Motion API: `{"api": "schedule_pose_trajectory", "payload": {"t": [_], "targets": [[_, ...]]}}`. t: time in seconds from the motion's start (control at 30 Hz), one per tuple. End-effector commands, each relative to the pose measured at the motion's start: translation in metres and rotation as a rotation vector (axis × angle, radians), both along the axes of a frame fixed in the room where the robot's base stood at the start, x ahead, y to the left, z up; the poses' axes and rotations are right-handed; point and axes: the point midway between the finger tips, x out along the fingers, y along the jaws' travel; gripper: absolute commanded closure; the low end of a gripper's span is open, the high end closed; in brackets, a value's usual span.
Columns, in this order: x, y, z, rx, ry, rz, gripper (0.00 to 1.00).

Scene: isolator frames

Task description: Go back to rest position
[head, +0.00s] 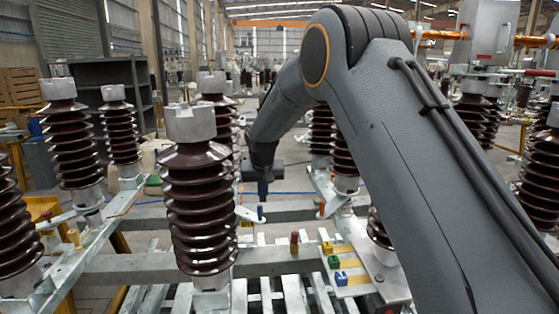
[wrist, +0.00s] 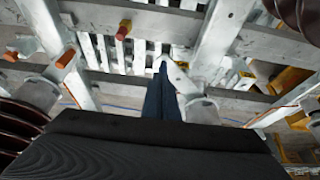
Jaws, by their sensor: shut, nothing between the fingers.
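My gripper (wrist: 162,72) shows in the wrist view as dark blue fingers pressed together, pointing out over the metal frame, with nothing held. In the head view my gripper (head: 262,192) hangs at the end of my grey arm, pointing down just right of the central brown insulator (head: 197,210). Its fingertips are above the frame beams and appear apart from them. My arm reaches from the lower right up and over to the middle of the head view.
Brown insulators stand on both sides, including one at left (head: 72,140). Small red (head: 294,242), green (head: 333,262) and blue (head: 341,279) pieces are on the frame below. Grey beams (head: 150,266) cross under the gripper. Dark shelves (head: 100,90) stand at back left.

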Motion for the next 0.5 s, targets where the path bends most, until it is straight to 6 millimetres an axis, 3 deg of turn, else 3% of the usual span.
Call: {"api": "schedule_pose_trajectory", "payload": {"t": [0.03, 0.2, 0.37, 0.5], "targets": [[-0.017, -0.026, 0.005, -0.003, 0.018, -0.013, 1.0], [-0.092, -0.103, 0.009, -0.016, 0.084, -0.035, 1.0], [-0.178, -0.165, 0.006, -0.019, 0.148, -0.06, 1.0], [-0.263, -0.208, -0.002, -0.018, 0.203, -0.082, 1.0]]}}
